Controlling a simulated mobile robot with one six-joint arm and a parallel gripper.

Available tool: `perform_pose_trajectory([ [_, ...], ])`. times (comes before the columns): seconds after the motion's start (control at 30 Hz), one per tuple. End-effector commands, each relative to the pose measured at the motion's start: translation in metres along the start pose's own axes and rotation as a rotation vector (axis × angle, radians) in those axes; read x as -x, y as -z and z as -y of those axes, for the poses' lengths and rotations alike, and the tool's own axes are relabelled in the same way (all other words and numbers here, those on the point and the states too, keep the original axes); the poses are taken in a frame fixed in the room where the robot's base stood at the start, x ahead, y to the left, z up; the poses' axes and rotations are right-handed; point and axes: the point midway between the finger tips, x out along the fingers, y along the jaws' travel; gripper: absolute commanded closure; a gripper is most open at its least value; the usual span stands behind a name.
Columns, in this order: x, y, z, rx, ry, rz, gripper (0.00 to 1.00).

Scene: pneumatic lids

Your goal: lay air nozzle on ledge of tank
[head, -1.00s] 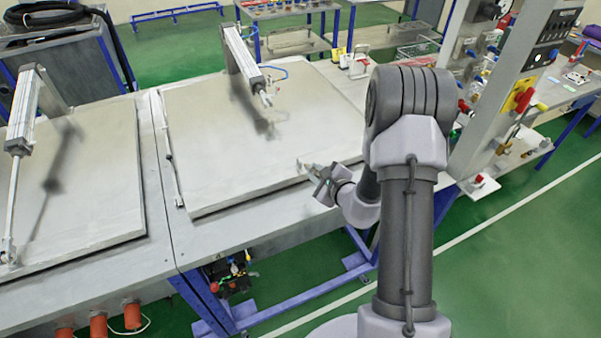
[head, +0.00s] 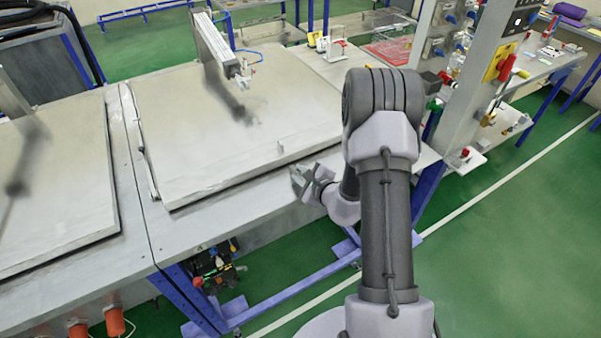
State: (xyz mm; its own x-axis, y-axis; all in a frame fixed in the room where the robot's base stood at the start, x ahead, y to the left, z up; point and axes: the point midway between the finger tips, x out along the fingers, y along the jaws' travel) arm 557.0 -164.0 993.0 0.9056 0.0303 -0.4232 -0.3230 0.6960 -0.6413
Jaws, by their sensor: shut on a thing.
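My gripper (head: 303,180) is low over the front ledge (head: 235,203) of the tank, just in front of the lid's front edge. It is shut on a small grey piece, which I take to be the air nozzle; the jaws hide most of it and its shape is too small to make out. I cannot tell whether the nozzle touches the ledge. The tank's large pale lid (head: 200,140) lies flat. A small upright grey peg (head: 281,146) stands near the lid's front edge, apart from my gripper.
A pneumatic cylinder (head: 216,45) slants over the lid from the back. A second lid (head: 50,190) lies to the left. A control panel post (head: 475,75) with valves stands at the right. The ledge left of my gripper is bare.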

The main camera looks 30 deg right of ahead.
Motion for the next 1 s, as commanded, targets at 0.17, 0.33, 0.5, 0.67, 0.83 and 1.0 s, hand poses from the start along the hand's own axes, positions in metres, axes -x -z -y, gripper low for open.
perform_pose_trajectory([
  [0.17, -0.0018, 0.0024, -0.0023, 0.000, 0.001, 0.000, 1.00],
  [0.33, -0.0014, 0.0019, -0.0018, 0.000, 0.001, 0.000, 1.00],
  [0.5, -0.0014, 0.0019, -0.0018, 0.000, 0.001, 0.000, 0.76],
  [0.67, -0.0014, 0.0020, -0.0020, 0.000, 0.000, 0.000, 0.55],
  [0.83, -0.0014, 0.0022, -0.0028, 0.000, -0.002, 0.000, 0.55],
  [1.0, 0.0041, 0.0027, -0.0029, 0.000, -0.002, -0.002, 0.55],
])
